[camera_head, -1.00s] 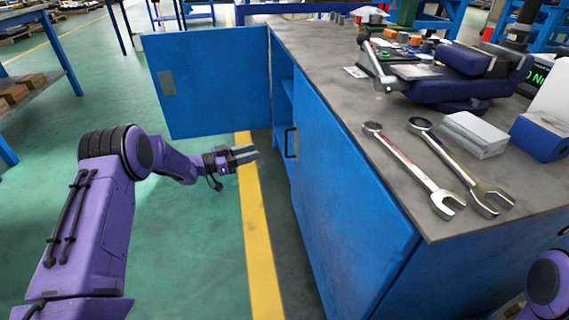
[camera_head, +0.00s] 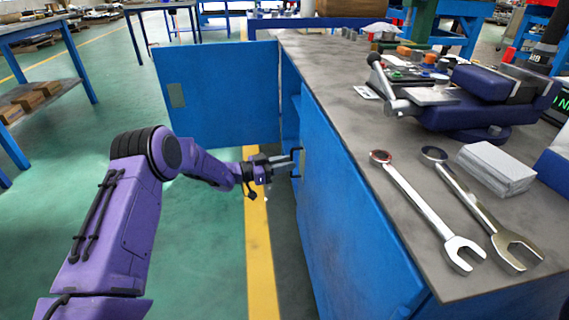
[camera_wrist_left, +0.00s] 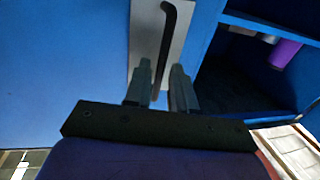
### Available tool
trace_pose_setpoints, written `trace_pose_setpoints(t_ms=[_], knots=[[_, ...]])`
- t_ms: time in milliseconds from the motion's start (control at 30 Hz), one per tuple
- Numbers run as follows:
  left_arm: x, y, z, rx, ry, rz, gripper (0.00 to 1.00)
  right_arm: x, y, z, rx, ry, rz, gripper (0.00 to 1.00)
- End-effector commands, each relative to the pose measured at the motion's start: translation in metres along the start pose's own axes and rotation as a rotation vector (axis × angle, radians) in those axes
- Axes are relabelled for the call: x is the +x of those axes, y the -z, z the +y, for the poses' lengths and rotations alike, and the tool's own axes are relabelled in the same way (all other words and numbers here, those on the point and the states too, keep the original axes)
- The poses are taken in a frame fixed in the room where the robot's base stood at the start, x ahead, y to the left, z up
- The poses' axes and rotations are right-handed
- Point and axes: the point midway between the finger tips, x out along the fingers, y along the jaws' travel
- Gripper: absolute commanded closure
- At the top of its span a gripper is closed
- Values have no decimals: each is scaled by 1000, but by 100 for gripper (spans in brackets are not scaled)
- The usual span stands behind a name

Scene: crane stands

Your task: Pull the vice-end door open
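The blue cabinet's nearer door (camera_head: 345,215) looks closed and carries a black bar handle (camera_head: 298,162) near its far edge. The farther door (camera_head: 222,95) stands swung open. I cannot tell for certain which one the task calls the vice-end door. My left gripper (camera_head: 284,165) is at the nearer door's handle. In the left wrist view the black handle (camera_wrist_left: 168,45) stands on a pale plate and runs down between the two fingers of the gripper (camera_wrist_left: 161,72). The fingers are apart, with visible gaps beside the bar. My right gripper is out of view.
The bench top (camera_head: 345,110) bears a purple-blue vice (camera_head: 475,95), two wrenches (camera_head: 425,205) and a grey-white block stack (camera_head: 495,168). The left wrist view shows an open compartment (camera_wrist_left: 235,75) with a purple item (camera_wrist_left: 285,53). Green floor (camera_head: 205,260) is clear left of the cabinet.

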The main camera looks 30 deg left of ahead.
Motion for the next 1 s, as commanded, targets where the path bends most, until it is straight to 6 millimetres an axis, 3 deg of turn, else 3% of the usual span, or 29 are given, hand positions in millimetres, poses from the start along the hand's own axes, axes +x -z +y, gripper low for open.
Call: trace_pose_setpoints(t_ms=[33,67,1000], knots=[[0,0,0,0,0,0,93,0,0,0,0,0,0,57],[0,0,0,0,0,0,100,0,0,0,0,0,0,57],[-3,-1,-1,-1,4,-1,100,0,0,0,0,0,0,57]])
